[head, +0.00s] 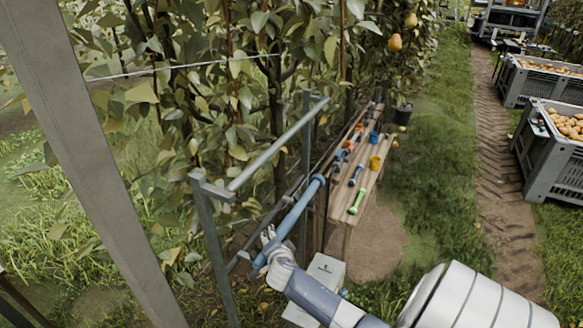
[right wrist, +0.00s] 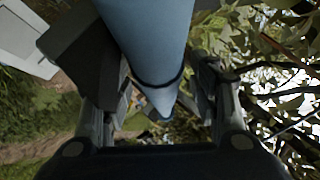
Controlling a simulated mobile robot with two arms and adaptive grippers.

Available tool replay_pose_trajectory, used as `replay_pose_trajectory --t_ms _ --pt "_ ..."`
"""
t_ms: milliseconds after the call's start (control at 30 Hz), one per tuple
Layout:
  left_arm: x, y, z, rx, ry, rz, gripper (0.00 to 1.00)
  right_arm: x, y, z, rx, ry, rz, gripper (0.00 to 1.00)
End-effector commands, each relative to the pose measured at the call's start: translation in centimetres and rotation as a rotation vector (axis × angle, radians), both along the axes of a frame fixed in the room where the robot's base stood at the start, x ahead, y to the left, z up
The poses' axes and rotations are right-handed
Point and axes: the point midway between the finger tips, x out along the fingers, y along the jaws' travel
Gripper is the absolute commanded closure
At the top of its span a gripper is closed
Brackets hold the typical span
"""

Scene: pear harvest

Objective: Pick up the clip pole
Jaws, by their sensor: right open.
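The clip pole is a blue pole (head: 297,213) that slants across the head view beside the grey metal rack, its far end up and to the right. My right gripper (head: 266,246) is at the pole's near end. In the right wrist view the blue pole (right wrist: 158,40) runs between the two fingers of my open right gripper (right wrist: 165,95), with a dark ring around it further along. The fingers stand on either side of the pole; I cannot tell whether either touches it. My left gripper is not in view.
The grey rack (head: 210,235) stands close by the pole. A wooden bench (head: 340,215) with several coloured tools is behind it, and a pale box (head: 325,270) is near my right arm. Leafy trees crowd the left. Grey crates (head: 540,180) of pears stand at the right.

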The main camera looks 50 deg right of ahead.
Motion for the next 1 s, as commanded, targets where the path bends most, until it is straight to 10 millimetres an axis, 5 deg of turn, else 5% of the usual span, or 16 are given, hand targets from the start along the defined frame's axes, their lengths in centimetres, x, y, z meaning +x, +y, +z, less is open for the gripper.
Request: replay_pose_trajectory --t_ms 400,633,1000 --pt "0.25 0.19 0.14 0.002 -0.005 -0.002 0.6 0.7 -0.6 -0.54 -0.001 0.001 0.001 0.44" --pt "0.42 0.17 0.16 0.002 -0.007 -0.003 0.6 0.68 -0.57 -0.55 -0.001 0.001 0.001 0.94" --pt "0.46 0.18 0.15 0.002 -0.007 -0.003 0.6 0.78 -0.58 0.02 -0.002 -0.003 0.001 0.97"
